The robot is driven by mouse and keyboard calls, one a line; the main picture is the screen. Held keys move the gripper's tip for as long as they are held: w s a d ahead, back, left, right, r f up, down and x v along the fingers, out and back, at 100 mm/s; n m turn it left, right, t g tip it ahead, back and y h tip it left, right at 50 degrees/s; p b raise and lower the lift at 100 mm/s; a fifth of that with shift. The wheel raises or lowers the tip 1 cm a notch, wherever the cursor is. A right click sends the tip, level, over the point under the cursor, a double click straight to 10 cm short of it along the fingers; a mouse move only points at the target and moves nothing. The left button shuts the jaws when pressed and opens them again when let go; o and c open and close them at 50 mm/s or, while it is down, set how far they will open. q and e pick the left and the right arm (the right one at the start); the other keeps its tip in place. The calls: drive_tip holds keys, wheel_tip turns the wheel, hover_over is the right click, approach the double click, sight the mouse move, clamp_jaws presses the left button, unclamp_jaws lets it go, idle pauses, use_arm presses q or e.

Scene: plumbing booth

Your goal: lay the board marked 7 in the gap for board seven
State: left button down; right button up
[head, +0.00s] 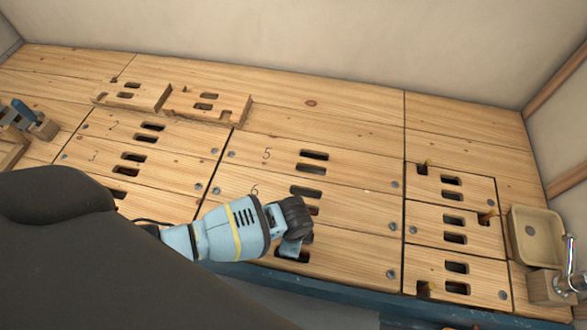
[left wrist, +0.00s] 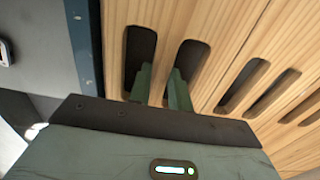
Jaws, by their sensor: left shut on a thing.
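My left gripper (head: 292,246) is over the front wooden board (head: 345,262) of the middle section. In the left wrist view its green fingers (left wrist: 162,88) reach into the two slots of this board (left wrist: 125,14), shut on the bar between them. The board lies along the bench's front edge, beside the board marked 6 (head: 355,212). It looks about level with its neighbour; I cannot tell whether it is fully seated. Its number is hidden, probably by my arm. My right gripper is not in view.
The board marked 5 (head: 345,164) lies behind. Two loose slotted pieces (head: 205,104) (head: 132,95) lie on the back planks. Small boards (head: 480,238) with pegs are at right, by a beige basin (head: 537,238) and a tap (head: 571,283). A blue-handled tool (head: 22,109) is far left.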

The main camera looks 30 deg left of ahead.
use_arm(q)
drive_tip(key=shift+w, duration=0.1)
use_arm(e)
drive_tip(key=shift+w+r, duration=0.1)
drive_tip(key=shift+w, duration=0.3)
use_arm(q)
drive_tip(key=shift+f, duration=0.1)
drive_tip(key=c, duration=1.2)
unclamp_jaws()
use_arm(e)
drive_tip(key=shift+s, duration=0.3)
use_arm(q)
drive_tip(key=shift+f, duration=0.1)
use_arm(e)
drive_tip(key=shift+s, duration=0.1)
use_arm(q)
wheel_tip(320, 180, up, 8)
drive_tip(key=p, duration=0.4)
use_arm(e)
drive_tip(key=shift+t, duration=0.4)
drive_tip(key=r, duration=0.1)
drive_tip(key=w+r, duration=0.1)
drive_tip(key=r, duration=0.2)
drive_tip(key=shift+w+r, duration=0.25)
